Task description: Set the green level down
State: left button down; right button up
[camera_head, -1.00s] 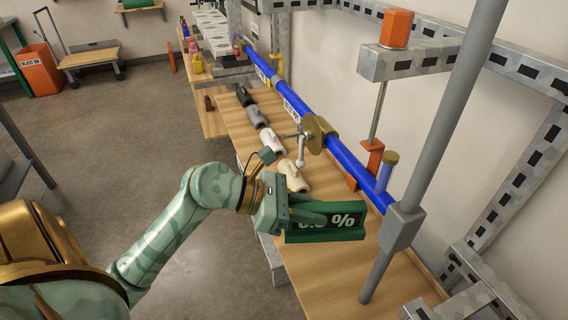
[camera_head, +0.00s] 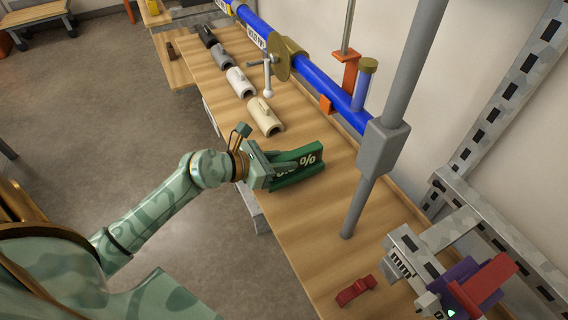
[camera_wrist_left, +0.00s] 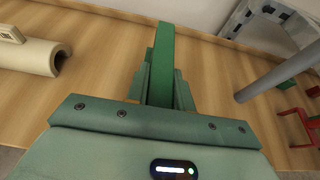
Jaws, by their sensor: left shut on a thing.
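In the left wrist view the level (camera_wrist_left: 161,72) runs away from me between the fingers of the left gripper (camera_wrist_left: 160,90). The level is at or just above the bench surface; I cannot tell whether it touches. My right gripper is not in view.
A cream half-pipe piece (camera_head: 265,118) lies beyond the level, with more pieces behind it. A blue pipe (camera_head: 320,85) runs along the wall side. A grey post (camera_head: 385,140) stands right of the level. A red piece (camera_head: 355,290) lies nearer. Bench between is clear.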

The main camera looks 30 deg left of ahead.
pick_arm(q)
jog(key=shift+f, duration=0.75)
jog(key=shift+r, duration=0.2)
jog(key=shift+f, duration=0.15)
jog(key=c, duration=1.2)
grip_release()
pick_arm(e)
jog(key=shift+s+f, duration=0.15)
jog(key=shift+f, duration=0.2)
pick_arm(q)
jog(key=shift+r, duration=0.2)
jog(key=p+v, duration=0.2)
jog(key=v, duration=1)
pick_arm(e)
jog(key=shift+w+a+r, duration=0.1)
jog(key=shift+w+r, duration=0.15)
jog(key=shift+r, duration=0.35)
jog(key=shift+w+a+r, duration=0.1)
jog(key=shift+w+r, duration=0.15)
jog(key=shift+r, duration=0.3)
pick_arm(q)
jog(key=shift+w+a, duration=0.1)
